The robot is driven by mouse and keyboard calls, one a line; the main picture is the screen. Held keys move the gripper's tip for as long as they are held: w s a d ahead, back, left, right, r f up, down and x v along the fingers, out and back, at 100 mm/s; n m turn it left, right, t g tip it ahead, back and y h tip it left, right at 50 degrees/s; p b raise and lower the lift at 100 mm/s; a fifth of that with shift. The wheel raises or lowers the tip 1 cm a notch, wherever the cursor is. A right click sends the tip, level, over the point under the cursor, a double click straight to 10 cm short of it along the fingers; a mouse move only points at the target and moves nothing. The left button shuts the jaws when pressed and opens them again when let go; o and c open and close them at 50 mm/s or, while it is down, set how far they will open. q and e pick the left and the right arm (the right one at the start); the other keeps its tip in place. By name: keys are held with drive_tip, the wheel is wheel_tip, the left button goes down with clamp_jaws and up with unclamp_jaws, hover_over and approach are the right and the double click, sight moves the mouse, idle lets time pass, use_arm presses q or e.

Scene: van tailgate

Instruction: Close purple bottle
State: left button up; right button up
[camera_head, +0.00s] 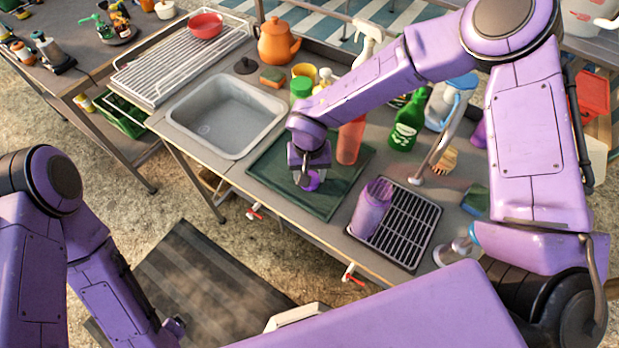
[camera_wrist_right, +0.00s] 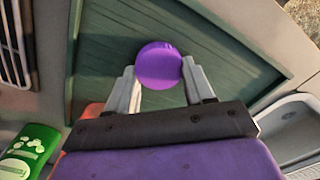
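The purple bottle (camera_head: 370,208) stands upright on the black drain grate, and its top looks open. A round purple cap (camera_head: 311,183) is at the tips of my right gripper (camera_head: 310,177), over the dark green mat (camera_head: 265,170). In the right wrist view the cap (camera_wrist_right: 159,65) sits between the two grey fingertips (camera_wrist_right: 160,80), which appear to touch it on both sides. Whether the cap rests on the mat or is just above it, I cannot tell. My left arm shows at the lower left of the head view; its gripper is out of view.
A red bottle (camera_head: 350,142) stands close behind my right gripper.

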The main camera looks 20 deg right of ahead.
drive_tip(key=shift+c, duration=0.5)
drive_tip(key=shift+r, duration=0.4)
wheel_tip(320, 180, up, 9)
drive_tip(key=b, duration=0.1)
drive_tip(key=shift+r, duration=0.1)
